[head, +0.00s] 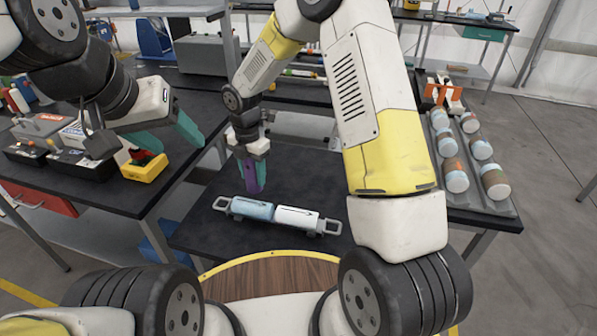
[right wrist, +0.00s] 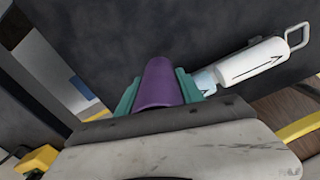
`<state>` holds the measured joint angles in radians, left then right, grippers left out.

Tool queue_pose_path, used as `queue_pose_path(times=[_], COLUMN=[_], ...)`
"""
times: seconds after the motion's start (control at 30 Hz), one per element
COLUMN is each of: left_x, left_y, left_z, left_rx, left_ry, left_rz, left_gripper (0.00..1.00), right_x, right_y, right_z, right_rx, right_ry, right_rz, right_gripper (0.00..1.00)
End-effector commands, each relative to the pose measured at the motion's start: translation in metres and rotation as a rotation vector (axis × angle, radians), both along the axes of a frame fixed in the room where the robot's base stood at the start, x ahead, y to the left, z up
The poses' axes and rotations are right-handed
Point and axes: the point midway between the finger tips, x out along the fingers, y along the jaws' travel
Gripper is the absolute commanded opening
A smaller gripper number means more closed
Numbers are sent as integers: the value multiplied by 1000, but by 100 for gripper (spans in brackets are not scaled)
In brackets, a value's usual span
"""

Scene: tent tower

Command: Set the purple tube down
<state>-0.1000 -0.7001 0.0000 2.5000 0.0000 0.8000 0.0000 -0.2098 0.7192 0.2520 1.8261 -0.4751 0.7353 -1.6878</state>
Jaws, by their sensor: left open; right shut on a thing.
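The purple tube (head: 251,176) is in my right gripper (head: 249,172), which is shut on it, above the dark table. The tube hangs about upright just behind a light blue and white cylinder piece (head: 276,214) with end handles. In the right wrist view the purple tube (right wrist: 159,84) sits between the teal fingers of my right gripper (right wrist: 158,92). Whether its lower end touches the table cannot be told. My left gripper (head: 163,132) is open and empty at the left, over the left table's edge.
The dark table (head: 190,237) has bare room around the cylinder piece. A rack of striped cylinders (head: 443,144) stands at the right. A yellow block (head: 143,168) and toolboxes (head: 85,163) lie on the left table. A grey case (head: 205,53) stands behind.

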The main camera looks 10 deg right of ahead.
Motion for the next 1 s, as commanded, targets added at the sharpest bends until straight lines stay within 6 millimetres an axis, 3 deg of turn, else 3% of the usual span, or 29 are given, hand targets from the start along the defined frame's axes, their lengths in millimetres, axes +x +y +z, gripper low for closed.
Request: queue_pose_path(times=[0.17,0.6,0.87,1.0], left_x=[0,0,0,0], left_y=[0,0,0,0], left_z=[0,0,0,0], left_rx=[0,0,0,0], left_ry=[0,0,0,0], left_rz=[0,0,0,0], left_gripper=[59,59,59,59], right_x=[4,20,23,22], right_y=[-29,-139,-157,-156], right_z=[-3,-13,-19,-37], right_rx=[-1,0,0,0], right_ry=[-1,0,0,3], right_rz=[13,11,15,16], right_gripper=[0,0,0,0])
